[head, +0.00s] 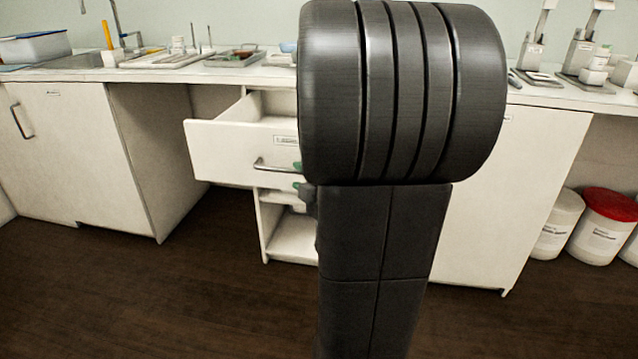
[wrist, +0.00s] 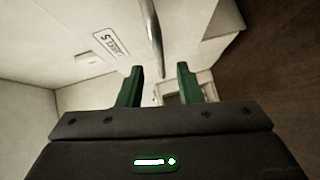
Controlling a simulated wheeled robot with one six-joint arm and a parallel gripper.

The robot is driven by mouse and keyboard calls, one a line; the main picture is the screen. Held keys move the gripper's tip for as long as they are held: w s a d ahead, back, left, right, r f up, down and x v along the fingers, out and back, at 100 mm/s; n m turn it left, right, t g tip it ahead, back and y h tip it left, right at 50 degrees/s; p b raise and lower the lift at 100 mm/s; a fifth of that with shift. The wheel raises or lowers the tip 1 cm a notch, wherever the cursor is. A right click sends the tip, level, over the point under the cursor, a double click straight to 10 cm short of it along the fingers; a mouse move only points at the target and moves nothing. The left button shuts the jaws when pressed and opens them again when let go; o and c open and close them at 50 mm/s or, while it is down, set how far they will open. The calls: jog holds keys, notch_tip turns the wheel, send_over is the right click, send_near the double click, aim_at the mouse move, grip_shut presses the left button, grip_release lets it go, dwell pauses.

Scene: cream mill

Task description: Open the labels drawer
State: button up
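The labels drawer (head: 230,150) is pulled well out of the white cabinet under the counter. Its front carries a small label plate and a metal bar handle (head: 272,166). In the wrist view the drawer front (wrist: 80,35) shows its label upside down, with the handle (wrist: 152,38) beside it. My gripper (head: 299,177) is at the right end of the handle, mostly hidden behind my arm. In the wrist view my gripper (wrist: 160,70) has its green fingers apart, with the handle's end appearing between them. I cannot tell whether either finger touches it.
Below the drawer is an open compartment (head: 290,240). A closed cabinet (head: 75,150) stands at the left, with a knee space beside it. Trays and tools stand on the counter (head: 225,75). Tubs (head: 604,230) stand on the floor at the right. The dark floor in front is clear.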

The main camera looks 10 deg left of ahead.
aim_at(291, 172)
jog(key=p+v, duration=0.2)
jog(key=v, duration=0.6)
jog(key=shift+s, duration=0.15)
jog(key=shift+d, duration=0.1)
jog(key=b+x, duration=0.3)
jog(key=x, duration=1)
jog(key=shift+w+a+b, duration=0.3)
jog(key=shift+b, duration=0.1)
jog(key=shift+s+f, duration=0.1)
